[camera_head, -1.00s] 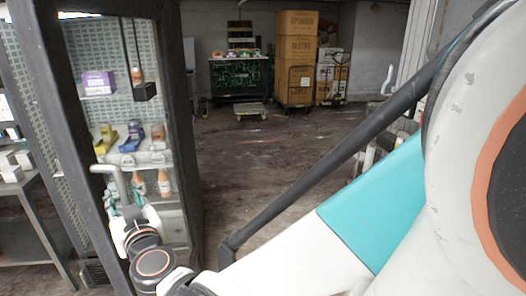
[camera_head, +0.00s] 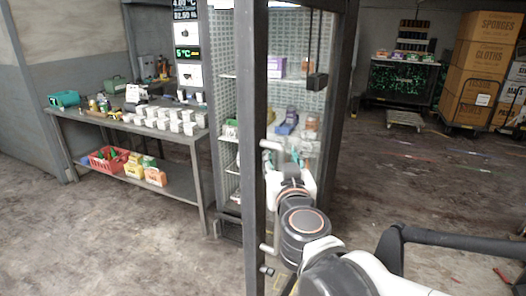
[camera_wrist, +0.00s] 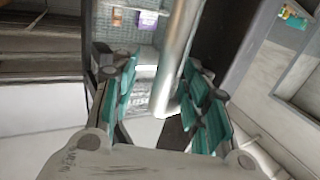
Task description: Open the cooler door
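The cooler (camera_head: 222,100) is a tall dark-framed cabinet with lit shelves, in the middle of the head view. A dark upright post (camera_head: 254,70) of its door stands nearest to me. A pale metal handle (camera_head: 266,248) is mounted along this post, its middle hidden behind my arm. My gripper (camera_head: 290,165) is at the upper part of the handle. In the wrist view, the handle bar (camera_wrist: 178,50) runs between the teal finger pads of my gripper (camera_wrist: 163,100), nearer the right pad. A gap shows on the left side, so the fingers are open.
A metal table (camera_head: 165,130) with several white boxes stands left of the cooler, with a red basket (camera_head: 108,158) on its lower shelf. Stacked cardboard boxes (camera_head: 480,70) and a low trolley (camera_head: 404,119) are at the back right.

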